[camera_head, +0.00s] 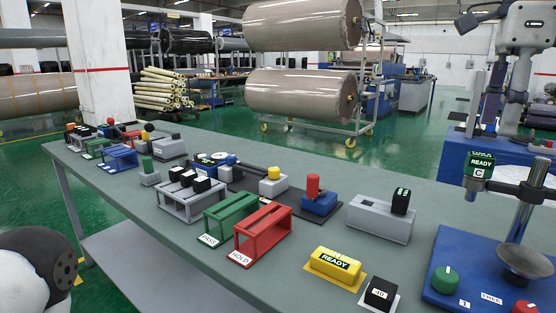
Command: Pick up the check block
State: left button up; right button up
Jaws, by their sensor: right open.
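No block carries a readable "check" label, so I cannot tell which one is meant. A black block with white marking (382,291) sits on a white pad near the table's front edge. Another black block (401,201) stands upright on a grey fixture (378,219). Several black blocks (187,179) sit on a grey rack at the middle left.
A yellow READY block (336,263) lies left of the front black block. Red HOLD (263,234) and green PASS (231,218) frames stand to its left. A blue station (455,279) with a post and knobs fills the right. Bare grey tabletop (300,275) lies in front.

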aim_at(381, 294)
jog(key=k+j, duration=0.55)
jog(key=j, duration=0.15)
jog(key=k+j, duration=0.55)
jog(key=j, duration=0.15)
